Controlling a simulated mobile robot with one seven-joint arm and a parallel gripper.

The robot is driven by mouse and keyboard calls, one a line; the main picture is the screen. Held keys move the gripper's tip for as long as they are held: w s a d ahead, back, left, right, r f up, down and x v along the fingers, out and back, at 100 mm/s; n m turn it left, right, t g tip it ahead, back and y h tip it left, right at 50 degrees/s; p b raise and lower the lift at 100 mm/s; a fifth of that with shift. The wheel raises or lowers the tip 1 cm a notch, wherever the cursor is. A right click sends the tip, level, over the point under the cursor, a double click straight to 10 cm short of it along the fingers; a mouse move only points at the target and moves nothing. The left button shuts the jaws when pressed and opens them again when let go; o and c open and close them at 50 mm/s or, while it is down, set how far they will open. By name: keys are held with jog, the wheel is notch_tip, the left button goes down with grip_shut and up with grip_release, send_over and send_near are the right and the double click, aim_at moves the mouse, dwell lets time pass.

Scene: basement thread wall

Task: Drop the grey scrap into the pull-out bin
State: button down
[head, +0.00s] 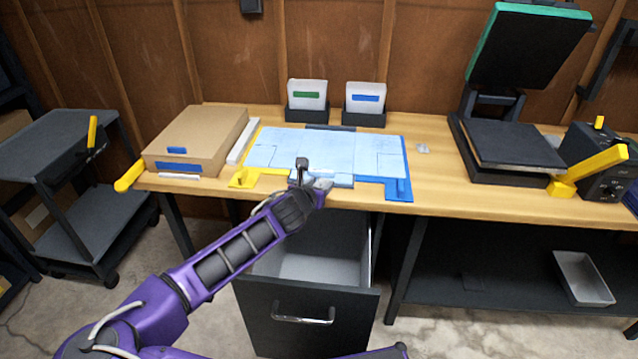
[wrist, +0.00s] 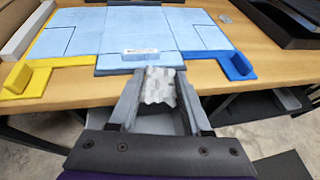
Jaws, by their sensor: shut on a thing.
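My gripper (head: 322,184) is at the front edge of the workbench, above the pull-out bin. In the wrist view my gripper (wrist: 158,78) is shut on a crumpled pale grey scrap (wrist: 157,90), which sits between the two fingers. In the head view the held scrap is hard to tell from the fingertips. The pull-out bin (head: 262,308) is drawn out below the bench, with a dark front, a metal handle and a pale inside. Part of its inside is hidden by my arm. Another small grey scrap (head: 422,149) lies on the bench to the right.
A light blue mat (head: 280,148) with yellow and blue corner pieces covers the bench behind my gripper. A cardboard box (head: 200,140) is at left, two card holders (head: 307,115) at the back, and a heat press (head: 510,150) at right. A dark cart (head: 80,200) stands far left.

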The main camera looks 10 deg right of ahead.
notch_tip(320, 180, down, 6)
jog(key=b, duration=0.5)
jog(key=shift+c, duration=1.4)
grip_release()
jog(key=p+v, duration=0.3)
jog(key=v, duration=1.4)
jog(key=shift+s, duration=0.25)
